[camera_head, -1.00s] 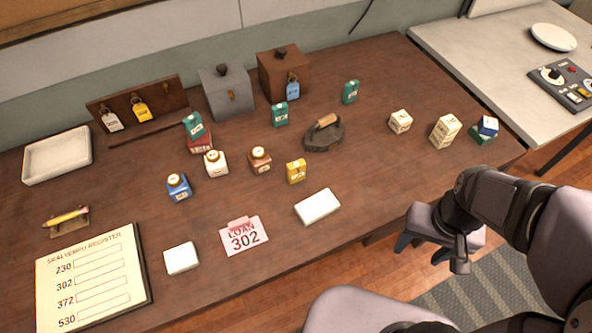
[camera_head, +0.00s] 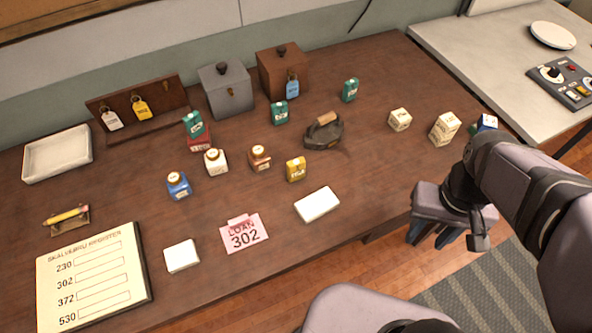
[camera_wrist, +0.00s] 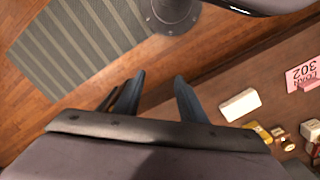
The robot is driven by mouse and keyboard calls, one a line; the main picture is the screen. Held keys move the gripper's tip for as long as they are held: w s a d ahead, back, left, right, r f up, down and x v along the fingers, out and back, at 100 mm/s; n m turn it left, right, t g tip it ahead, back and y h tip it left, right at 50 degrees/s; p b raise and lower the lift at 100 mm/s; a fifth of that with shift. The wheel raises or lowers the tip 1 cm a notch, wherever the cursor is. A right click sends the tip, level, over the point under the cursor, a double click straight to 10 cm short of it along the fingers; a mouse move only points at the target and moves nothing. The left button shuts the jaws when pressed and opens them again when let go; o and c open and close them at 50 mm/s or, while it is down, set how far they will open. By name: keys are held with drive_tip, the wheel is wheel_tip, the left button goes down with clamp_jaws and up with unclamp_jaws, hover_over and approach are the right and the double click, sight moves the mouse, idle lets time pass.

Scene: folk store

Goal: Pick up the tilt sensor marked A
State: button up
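I cannot read a letter A on any item, so I cannot tell which is the tilt sensor marked A. Small labelled items include teal boxes (camera_head: 280,113) and (camera_head: 350,90), another teal box (camera_head: 193,122) on a red one (camera_head: 199,143), and a yellow box (camera_head: 295,169). Cream boxes (camera_head: 400,120) and (camera_head: 444,129) stand at the right. My gripper (camera_head: 430,238) is off the table's front edge, right of the small items, over the floor. In the wrist view my gripper (camera_wrist: 160,78) has its two blue fingers apart with nothing between them.
A dark iron (camera_head: 324,131), lidded grey box (camera_head: 226,92) and brown box (camera_head: 284,75) stand behind. White blocks (camera_head: 317,205) and (camera_head: 181,256) flank the loan card (camera_head: 244,234) near the front edge.

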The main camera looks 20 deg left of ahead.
drive_tip(key=w+n, duration=0.2)
drive_tip(key=n+t+h+p, duration=0.2)
drive_tip(key=n+t+h, duration=0.75)
drive_tip(key=n, duration=1.45)
hover_over(295, 162)
drive_tip(key=s+a, duration=0.2)
drive_tip(key=f, duration=0.1)
wheel_tip(295, 162, down, 4)
drive_tip(key=shift+f, duration=0.3)
drive_tip(key=shift+p+x, duration=1.8)
drive_tip(key=shift+x, duration=1.85)
